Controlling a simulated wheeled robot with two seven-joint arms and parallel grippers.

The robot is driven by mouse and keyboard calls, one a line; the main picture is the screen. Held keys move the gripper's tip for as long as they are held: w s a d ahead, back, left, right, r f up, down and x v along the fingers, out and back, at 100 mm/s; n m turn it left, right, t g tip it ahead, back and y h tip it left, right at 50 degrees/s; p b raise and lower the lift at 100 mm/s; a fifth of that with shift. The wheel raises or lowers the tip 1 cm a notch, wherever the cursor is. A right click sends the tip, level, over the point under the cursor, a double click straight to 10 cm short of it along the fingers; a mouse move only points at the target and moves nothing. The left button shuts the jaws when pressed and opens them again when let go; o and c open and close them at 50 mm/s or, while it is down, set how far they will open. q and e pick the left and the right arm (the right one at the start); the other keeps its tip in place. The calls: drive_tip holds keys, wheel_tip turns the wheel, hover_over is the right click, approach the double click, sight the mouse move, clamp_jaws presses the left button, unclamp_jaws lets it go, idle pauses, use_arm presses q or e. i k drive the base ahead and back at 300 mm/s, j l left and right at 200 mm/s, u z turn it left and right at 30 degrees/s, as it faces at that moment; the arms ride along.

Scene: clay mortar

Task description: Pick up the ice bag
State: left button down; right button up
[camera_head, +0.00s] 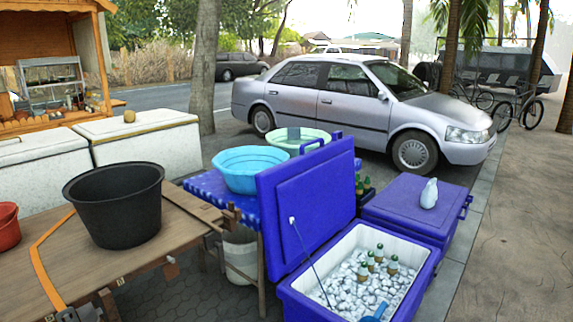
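A small white lumpy bag (429,194), which looks like the ice bag, stands upright on the closed lid of a blue cooler (408,208) at the right. Nothing touches the bag apart from the lid under it. Neither of my grippers shows in the head view.
An open blue cooler (425,283) in front holds ice, several green-capped bottles and a blue scoop (375,313); its lid (308,200) stands up. A wooden table (185,235) with a black mortar (117,205) is at left. Blue (248,170) and green basins stand behind.

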sight(429, 198)
drive_tip(key=z, duration=1.55)
drive_tip(key=i, duration=5.9)
